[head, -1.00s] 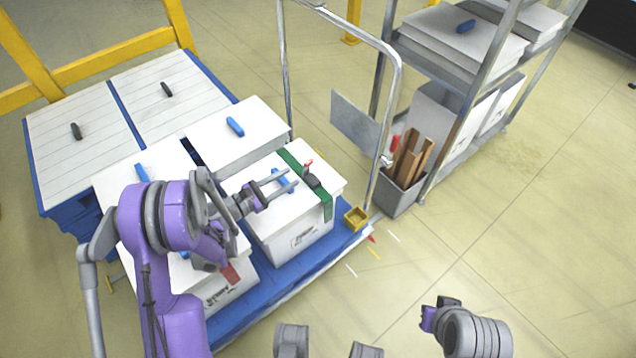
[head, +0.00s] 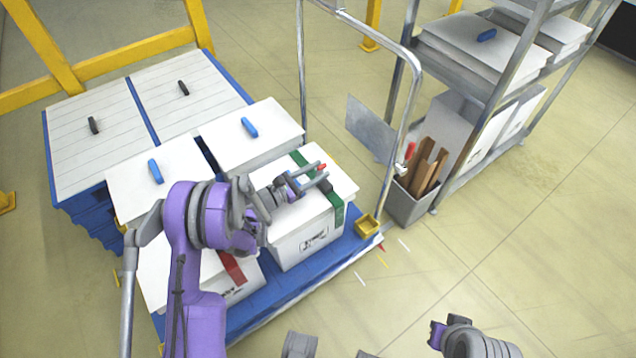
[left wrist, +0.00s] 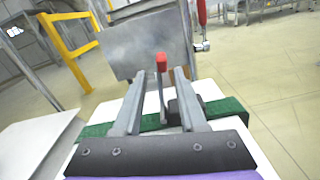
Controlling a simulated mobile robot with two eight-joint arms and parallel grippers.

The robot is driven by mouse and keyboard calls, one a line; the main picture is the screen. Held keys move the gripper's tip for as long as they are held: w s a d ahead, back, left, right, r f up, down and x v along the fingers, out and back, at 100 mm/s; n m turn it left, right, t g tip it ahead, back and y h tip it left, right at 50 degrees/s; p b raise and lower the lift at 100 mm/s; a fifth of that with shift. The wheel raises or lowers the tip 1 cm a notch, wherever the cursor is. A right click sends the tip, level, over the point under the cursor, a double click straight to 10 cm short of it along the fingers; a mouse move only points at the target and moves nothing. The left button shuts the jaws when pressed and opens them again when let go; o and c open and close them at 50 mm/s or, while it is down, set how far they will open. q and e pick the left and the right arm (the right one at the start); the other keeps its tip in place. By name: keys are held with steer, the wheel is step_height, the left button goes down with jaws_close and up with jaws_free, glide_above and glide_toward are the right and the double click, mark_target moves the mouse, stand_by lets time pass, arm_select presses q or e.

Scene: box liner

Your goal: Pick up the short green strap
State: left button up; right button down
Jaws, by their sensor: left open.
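The green strap (head: 338,214) runs across the white lid of the front right box (head: 305,241), with a dark buckle (head: 326,186) and a thin lever with a red tip (head: 321,166). My left gripper (head: 322,171) is open over the strap at the buckle. In the left wrist view the strap (left wrist: 228,107) crosses under the two fingers. The red-tipped lever (left wrist: 161,64) stands between the open fingers (left wrist: 158,75), with gaps on both sides. I cannot tell how far above the lid the fingertips are.
The boxes sit on a blue cart with a tall metal handle (head: 398,130). A yellow tray (head: 368,226) is at its corner. A grey bin (head: 410,203) with brown boards and a metal shelf (head: 470,85) stand right. Another box carries a red strap (head: 232,268).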

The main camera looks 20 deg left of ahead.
arm_select(q)
jaws_close()
stand_by(1.3)
